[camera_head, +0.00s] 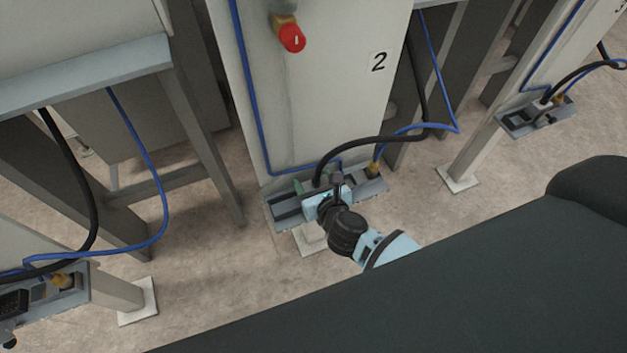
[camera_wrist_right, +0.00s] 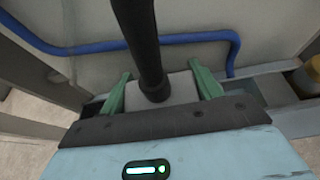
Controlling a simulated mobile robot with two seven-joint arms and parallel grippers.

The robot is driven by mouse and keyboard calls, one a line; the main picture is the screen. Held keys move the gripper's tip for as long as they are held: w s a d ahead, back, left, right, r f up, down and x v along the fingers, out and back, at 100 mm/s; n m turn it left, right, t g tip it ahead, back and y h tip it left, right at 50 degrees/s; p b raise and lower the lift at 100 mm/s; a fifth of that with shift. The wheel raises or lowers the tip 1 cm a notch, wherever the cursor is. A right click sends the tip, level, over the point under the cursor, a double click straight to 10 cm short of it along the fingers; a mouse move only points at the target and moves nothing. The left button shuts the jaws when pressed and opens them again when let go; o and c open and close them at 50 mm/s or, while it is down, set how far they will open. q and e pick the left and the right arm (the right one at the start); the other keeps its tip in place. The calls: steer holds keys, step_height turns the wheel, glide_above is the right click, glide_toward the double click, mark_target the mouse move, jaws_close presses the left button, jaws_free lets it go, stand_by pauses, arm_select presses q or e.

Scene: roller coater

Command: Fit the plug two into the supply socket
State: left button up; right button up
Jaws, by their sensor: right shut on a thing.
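Plug two is a light grey block with a thick black cable rising from it. In the right wrist view the plug (camera_wrist_right: 180,90) sits between the two green fingers of my right gripper (camera_wrist_right: 162,92), which is shut on it. In the head view my right gripper (camera_head: 315,187) is at the low grey bracket (camera_head: 275,222) under the cabinet marked 2, with the black cable (camera_head: 350,144) arching up and right. My gripper body hides the plug's underside and the middle of the bracket. I cannot make out the supply socket or whether the plug is in it. My left gripper is not in view.
A yellow fitting (camera_head: 374,169) with a blue hose (camera_head: 262,130) is right of the gripper. A red knob (camera_head: 291,37) is on the cabinet (camera_head: 330,80). Similar brackets stand at lower left (camera_head: 85,285) and upper right (camera_head: 530,122). Floor in front is clear.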

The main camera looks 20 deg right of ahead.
steer(key=o, duration=1)
steer(key=shift+f, duration=0.1)
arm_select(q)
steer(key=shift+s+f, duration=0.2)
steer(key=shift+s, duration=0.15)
arm_select(e)
steer(key=shift+o, duration=0.8)
steer(key=shift+r, duration=0.25)
steer(key=p+v, duration=0.2)
steer(key=v, duration=0.9)
steer(key=shift+s+r, duration=0.1)
steer(key=shift+s, duration=0.3)
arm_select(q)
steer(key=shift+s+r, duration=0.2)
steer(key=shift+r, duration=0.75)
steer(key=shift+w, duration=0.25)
